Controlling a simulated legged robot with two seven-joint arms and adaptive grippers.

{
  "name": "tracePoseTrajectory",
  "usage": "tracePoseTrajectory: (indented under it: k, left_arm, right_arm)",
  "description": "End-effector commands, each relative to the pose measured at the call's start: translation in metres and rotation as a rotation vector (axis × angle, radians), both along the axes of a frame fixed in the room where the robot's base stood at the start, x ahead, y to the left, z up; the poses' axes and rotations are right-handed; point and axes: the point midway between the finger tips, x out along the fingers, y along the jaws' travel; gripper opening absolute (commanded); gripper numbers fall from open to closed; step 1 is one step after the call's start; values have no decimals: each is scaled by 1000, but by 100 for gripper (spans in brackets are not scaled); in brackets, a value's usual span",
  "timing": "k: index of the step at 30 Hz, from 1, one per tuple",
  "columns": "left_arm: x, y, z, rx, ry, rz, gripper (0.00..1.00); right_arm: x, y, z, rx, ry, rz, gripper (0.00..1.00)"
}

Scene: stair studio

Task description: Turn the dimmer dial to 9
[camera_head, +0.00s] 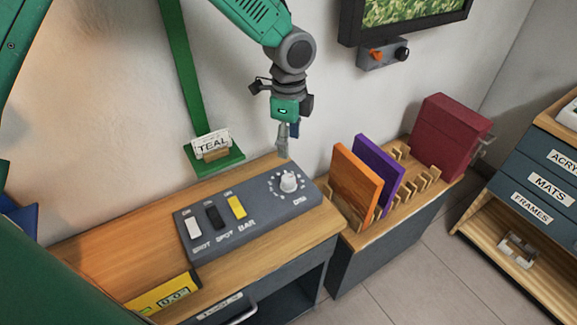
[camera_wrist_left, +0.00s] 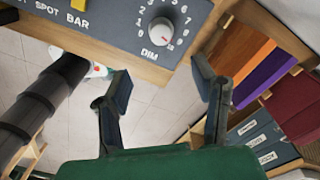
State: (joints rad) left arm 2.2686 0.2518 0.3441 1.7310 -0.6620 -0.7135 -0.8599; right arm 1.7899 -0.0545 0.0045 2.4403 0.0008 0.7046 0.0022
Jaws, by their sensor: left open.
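The dimmer dial (camera_head: 289,183) is a white round knob ringed by printed numbers, at the right end of the dark switch panel (camera_head: 262,220). In the left wrist view the dial (camera_wrist_left: 160,31) is at the top centre, above "DIM". A small red mark shows on its lower right side; I cannot tell exactly which number it points to. My left gripper (camera_head: 284,145) is above and behind the dial in the head view, not touching it. In the wrist view its two fingers (camera_wrist_left: 161,78) are spread apart with nothing between them. My right gripper is not visible.
Switches (camera_head: 215,217) sit left of the dial on the panel. A "TEAL" card (camera_head: 212,144) stands on a green ledge behind. Orange (camera_head: 356,186) and purple (camera_head: 378,167) boards stand in a rack to the right. A wall screen (camera_head: 400,12) hangs above.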

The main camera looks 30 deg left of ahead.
Motion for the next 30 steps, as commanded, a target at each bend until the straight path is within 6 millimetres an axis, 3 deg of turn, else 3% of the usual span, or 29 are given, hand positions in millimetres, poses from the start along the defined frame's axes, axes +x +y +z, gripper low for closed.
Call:
tracePoseTrajectory:
  k: [1,2,8,21,30]
  left_arm:
    - [1,0,-3,-4,-7,-49,52]
    - [1,0,0,-2,-8,-75,52]
    - [1,1,-6,7,-10,-122,52]
    - [0,0,-96,7,-9,-120,52]
    - [1,1,-128,6,-11,-119,52]
  right_arm:
    - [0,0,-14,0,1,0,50]
    - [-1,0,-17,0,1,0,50]
    - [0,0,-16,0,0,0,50]
    - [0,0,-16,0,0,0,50]
    - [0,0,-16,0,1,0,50]
